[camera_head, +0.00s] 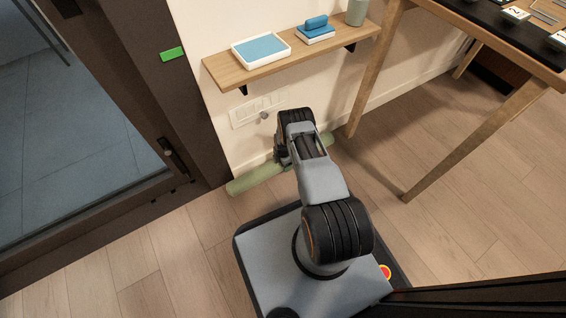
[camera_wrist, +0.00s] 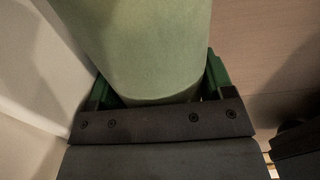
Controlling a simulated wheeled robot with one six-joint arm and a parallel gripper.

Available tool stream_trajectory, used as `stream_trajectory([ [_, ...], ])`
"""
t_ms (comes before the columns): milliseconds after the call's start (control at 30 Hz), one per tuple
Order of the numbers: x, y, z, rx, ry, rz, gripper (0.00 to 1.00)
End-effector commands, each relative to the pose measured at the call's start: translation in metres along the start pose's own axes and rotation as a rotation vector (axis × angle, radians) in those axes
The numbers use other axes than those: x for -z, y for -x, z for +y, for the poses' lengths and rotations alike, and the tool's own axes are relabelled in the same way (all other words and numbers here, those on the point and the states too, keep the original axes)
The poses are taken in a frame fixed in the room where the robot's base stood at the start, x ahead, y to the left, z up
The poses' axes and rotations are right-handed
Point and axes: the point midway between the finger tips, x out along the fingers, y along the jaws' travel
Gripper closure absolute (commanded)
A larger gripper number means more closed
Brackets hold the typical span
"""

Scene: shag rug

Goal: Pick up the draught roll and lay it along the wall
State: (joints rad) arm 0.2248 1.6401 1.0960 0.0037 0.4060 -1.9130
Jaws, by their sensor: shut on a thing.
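The draught roll (camera_head: 255,177) is a long pale green cylinder at the foot of the cream wall in the head view. My arm hides its middle, and its far end shows to the right of the arm. In the wrist view the roll (camera_wrist: 145,45) fills the upper middle, between the green fingers of my gripper (camera_wrist: 158,88). My gripper is shut on the roll. The wall (camera_head: 225,130) is close behind the roll; I cannot tell whether they touch, or whether the roll rests on the floor.
A wooden shelf (camera_head: 290,58) with trays juts from the wall above my arm. A wooden table (camera_head: 425,135) has legs to the right of the roll. A dark-framed glass door (camera_head: 165,110) stands at left. The plank floor (camera_head: 150,250) is clear at lower left.

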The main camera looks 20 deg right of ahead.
Motion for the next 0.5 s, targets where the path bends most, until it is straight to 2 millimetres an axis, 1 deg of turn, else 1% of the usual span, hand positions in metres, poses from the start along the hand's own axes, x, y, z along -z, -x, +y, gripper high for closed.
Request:
stream_trajectory([
  [233,-0.0004,0.0014,0.0013,-0.003,0.000,-0.001,0.76],
  [267,-0.0004,0.0014,0.0013,-0.002,0.000,-0.001,0.24],
  [500,-0.0001,0.0012,0.0018,-0.004,0.001,-0.001,0.01],
])
